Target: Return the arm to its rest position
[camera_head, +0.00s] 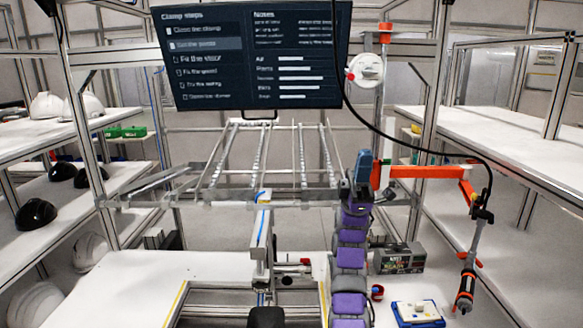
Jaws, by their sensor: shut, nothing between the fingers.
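I cannot make out my gripper or its fingertips in the head view. A dark rounded shape (266,317) is cut off by the bottom edge at the centre. I cannot tell whether it is part of me. A white-topped workbench (120,285) spans the lower part of the view. A clamp fixture (262,240) with a blue stripe stands upright at its middle.
An orange arm (420,172) holds a hanging screwdriver (466,285) at right. A blue-and-white tray (418,313) lies below. Shelves with white helmet shells (46,106) stand left; a screen (250,55) hangs above.

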